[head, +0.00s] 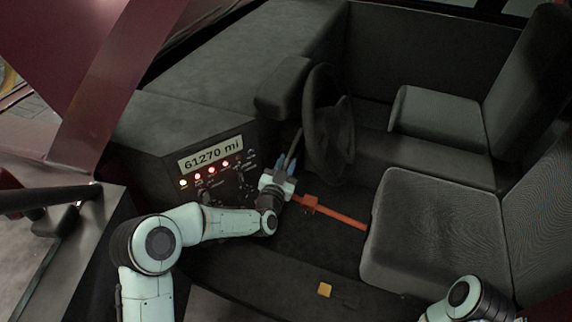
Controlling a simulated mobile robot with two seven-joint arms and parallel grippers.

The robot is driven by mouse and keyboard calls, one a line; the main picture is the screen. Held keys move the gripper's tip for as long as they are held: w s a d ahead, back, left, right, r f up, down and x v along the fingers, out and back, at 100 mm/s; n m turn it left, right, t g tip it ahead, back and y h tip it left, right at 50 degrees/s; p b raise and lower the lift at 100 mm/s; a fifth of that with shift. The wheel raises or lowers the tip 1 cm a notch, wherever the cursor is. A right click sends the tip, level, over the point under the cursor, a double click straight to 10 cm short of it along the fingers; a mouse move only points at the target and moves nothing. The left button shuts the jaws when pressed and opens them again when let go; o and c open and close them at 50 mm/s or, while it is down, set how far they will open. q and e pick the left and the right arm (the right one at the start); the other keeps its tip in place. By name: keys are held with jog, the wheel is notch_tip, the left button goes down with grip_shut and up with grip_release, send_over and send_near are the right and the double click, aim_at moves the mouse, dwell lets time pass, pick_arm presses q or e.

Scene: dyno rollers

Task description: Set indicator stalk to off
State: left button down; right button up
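A dark, thin stalk (296,143) beside the steering column looks like the indicator stalk. It slants up towards the black steering wheel (331,125), and its lower end merges with my fingers. My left gripper (286,160) is at that lower end, left of the wheel, with its dark fingers pointing up. The fingers are small and dark against the stalk, so I cannot tell whether they are apart or closed on it. The stalk's setting cannot be read. Only a part of my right arm shows at the bottom right; its gripper is out of view.
The dashboard panel left of the gripper has a display (210,154) reading 61270 mi and several lit lamps. An orange-red lever (335,212) lies below the wheel. Grey seats (437,235) fill the right.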

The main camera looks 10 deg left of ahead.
pick_arm(q)
jog(key=shift+s+r+g+p, duration=0.2)
jog(key=shift+r+g+p, duration=1.4)
jog(key=shift+p, duration=1.15)
jog(key=shift+r+p, duration=0.35)
jog(key=shift+f, duration=0.1)
jog(key=c, duration=1)
grip_release()
jog(key=shift+s, duration=0.1)
jog(key=b+v, duration=0.2)
jog(key=v, duration=1.1)
jog(key=shift+s, duration=0.25)
